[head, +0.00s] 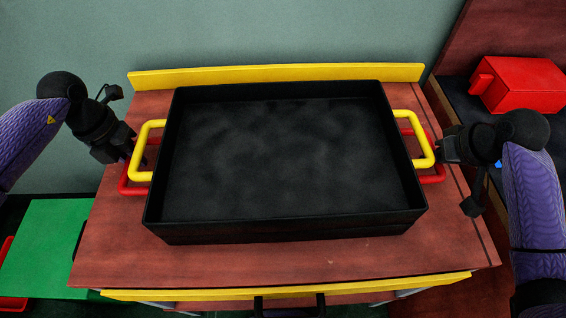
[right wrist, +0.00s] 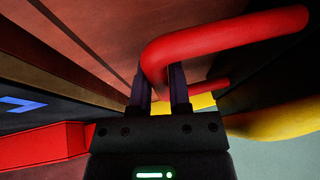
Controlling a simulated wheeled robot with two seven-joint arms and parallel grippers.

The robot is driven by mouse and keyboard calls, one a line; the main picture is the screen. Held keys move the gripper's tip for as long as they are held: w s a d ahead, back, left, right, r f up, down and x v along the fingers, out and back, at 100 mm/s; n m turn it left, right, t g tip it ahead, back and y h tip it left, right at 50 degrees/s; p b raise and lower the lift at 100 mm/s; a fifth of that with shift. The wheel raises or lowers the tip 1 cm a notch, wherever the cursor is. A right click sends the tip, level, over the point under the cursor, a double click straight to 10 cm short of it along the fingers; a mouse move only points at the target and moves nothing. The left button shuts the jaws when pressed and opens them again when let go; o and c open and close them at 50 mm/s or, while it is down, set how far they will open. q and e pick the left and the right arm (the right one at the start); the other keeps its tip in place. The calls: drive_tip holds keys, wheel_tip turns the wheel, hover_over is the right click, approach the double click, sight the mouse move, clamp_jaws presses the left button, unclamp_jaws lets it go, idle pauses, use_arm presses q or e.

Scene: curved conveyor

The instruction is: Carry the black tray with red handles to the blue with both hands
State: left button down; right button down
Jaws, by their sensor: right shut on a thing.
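A large black tray (head: 270,235) lies on a reddish-brown table. It looks like two nested trays, since a yellow handle and a red handle show at each end. The yellow handles (head: 143,177) sit above the red handles (head: 130,189). My right gripper (head: 441,152) is at the right end; in the right wrist view its fingers (right wrist: 160,85) are shut around the red handle (right wrist: 225,38). My left gripper (head: 130,148) is beside the left handles; its fingertips are too dark to judge. Most of the lower tray is hidden.
The table (head: 240,268) has yellow edge strips at back and front. A green surface (head: 45,245) is at lower left. A red box (head: 520,85) stands on a dark surface at the right. A blue mark (right wrist: 20,103) shows in the right wrist view.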

drive_tip(key=shift+r, duration=0.1)
